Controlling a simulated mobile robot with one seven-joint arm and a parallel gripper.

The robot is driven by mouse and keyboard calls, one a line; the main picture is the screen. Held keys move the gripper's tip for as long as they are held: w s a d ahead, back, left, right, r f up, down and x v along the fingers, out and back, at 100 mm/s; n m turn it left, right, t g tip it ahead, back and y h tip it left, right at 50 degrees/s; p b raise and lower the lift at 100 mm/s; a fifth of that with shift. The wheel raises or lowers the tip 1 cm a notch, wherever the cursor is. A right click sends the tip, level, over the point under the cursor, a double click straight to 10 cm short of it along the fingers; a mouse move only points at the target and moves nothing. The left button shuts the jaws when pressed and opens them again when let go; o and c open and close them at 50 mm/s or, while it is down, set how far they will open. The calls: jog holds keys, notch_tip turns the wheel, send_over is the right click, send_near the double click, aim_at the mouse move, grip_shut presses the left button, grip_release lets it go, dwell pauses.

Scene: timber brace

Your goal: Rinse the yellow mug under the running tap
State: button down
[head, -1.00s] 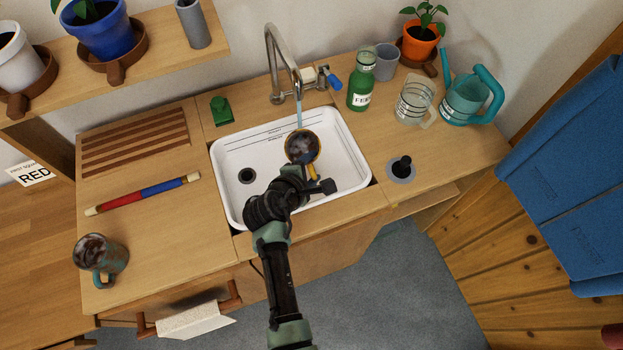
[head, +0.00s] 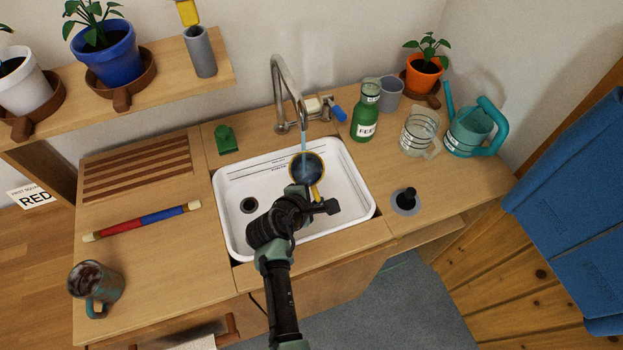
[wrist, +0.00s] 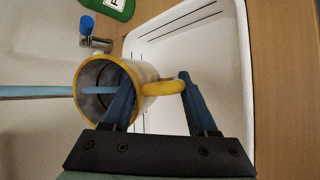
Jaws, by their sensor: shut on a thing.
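The yellow mug (head: 319,178) is over the white sink (head: 230,225), below the tap (head: 281,80), with its dark opening facing up. A thin blue stream of water (head: 304,138) runs from the spout into it. The yellow rim and handle of the mug also show in the wrist view (wrist: 165,88), where the stream enters its mouth. My gripper (wrist: 156,80) is shut on the mug at its handle side, one blue finger on each side of the handle. In the head view my arm hides part of the sink. The mug's inside bottom is hard to make out.
A green bottle (head: 364,118), a clear jug (head: 419,131) and a teal watering can (head: 469,132) stand right of the sink. A dirty mug (head: 96,284) stands at the left counter edge. A green item (head: 225,140) lies behind the sink. A red-blue rod (head: 140,222) lies left.

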jog(key=shift+d+r, duration=0.1)
jog(key=shift+d, duration=0.05)
jog(key=shift+d+p, duration=0.3)
jog(key=shift+d, duration=0.15)
jog(key=shift+a, duration=0.65)
jog(key=shift+s+r+p, duration=0.1)
jog(key=shift+s+p, duration=0.85)
jog(key=shift+s, duration=0.45)
jog(key=shift+s+a+p, duration=0.15)
jog(key=shift+s+p, duration=0.45)
jog(key=shift+s, duration=0.7)
jog(key=shift+s+a+p, duration=0.1)
jog(key=shift+s+p, duration=0.45)
jog(key=shift+s, duration=0.75)
